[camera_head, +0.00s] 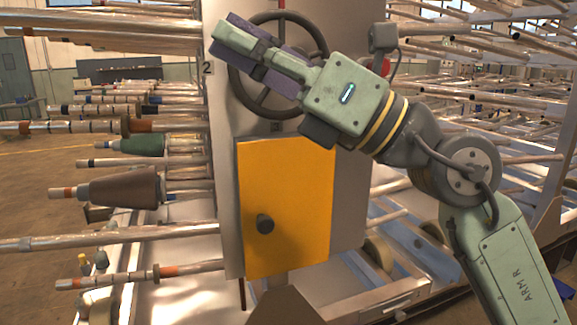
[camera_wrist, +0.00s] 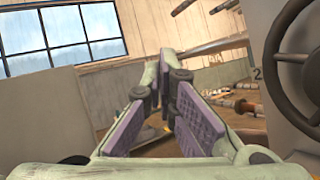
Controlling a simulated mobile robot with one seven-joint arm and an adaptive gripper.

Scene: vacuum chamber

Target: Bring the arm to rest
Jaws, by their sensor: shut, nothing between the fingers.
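My arm (camera_head: 505,255) comes up from the lower right in the head view and bends at the elbow to the upper left. My gripper (camera_head: 232,38) is at the upper left end of it, in front of the dark handwheel on the grey panel. In the wrist view my gripper (camera_wrist: 168,65) points ahead, its purple-padded fingers drawn together at the tips with nothing held. The handwheel (camera_wrist: 290,60) stands to the right of the fingers there. I cannot tell whether the gripper touches the wheel in the head view.
Several rods with spools, one brown (camera_head: 120,188) and one green (camera_head: 140,145), stick out to the left. Racks of rods fill the right. Floor (camera_head: 25,215) is open at far left.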

